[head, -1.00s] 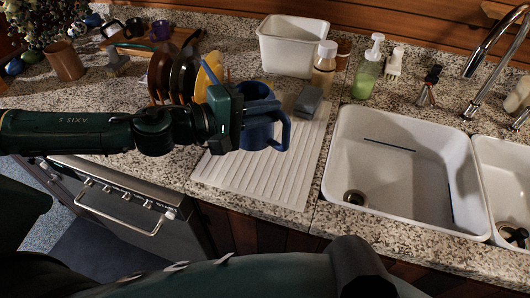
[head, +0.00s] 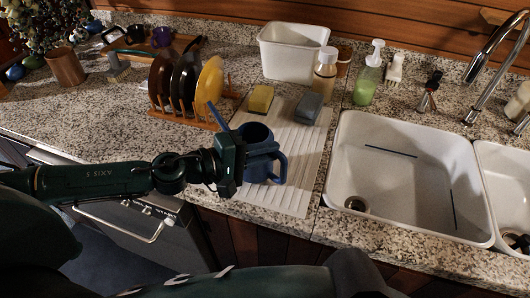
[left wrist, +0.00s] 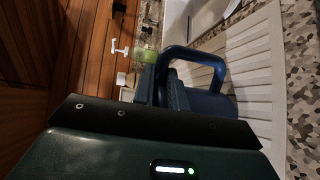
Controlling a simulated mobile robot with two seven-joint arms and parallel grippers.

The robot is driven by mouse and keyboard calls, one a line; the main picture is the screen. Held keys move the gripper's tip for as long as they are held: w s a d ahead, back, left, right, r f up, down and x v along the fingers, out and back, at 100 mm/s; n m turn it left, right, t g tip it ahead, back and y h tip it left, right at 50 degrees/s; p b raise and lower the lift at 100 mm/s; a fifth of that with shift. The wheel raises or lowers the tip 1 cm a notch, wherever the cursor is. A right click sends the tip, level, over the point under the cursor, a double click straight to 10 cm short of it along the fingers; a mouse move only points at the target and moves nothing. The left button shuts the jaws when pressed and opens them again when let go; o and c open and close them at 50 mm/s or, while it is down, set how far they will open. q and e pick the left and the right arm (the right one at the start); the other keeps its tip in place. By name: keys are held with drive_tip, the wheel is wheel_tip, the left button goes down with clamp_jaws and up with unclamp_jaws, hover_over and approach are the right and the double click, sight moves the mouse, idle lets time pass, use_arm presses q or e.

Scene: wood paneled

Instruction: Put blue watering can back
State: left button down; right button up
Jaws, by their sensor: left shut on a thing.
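The blue watering can (head: 262,158) is over the front part of the white ribbed drainboard (head: 290,195) in the head view. Its handle sticks out to the right and its spout points up to the left. My left gripper (head: 240,158) is shut on the can; the head view hides the fingers behind the gripper body. In the left wrist view the can (left wrist: 205,103) and its handle show just beyond the fingers. I cannot tell whether the can touches the drainboard. My right gripper is not in view.
A yellow sponge (head: 261,99) and a grey sponge (head: 308,108) lie at the drainboard's back. A wooden rack (head: 185,117) with several plates stands to the left. The white sink (head: 400,180) is right. A white tub (head: 291,54) and soap bottles (head: 368,75) stand behind.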

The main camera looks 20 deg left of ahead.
use_arm(q)
drive_tip(key=shift+f, duration=0.1)
drive_tip(key=c, duration=1.4)
unclamp_jaws()
drive_tip(key=shift+c, duration=0.2)
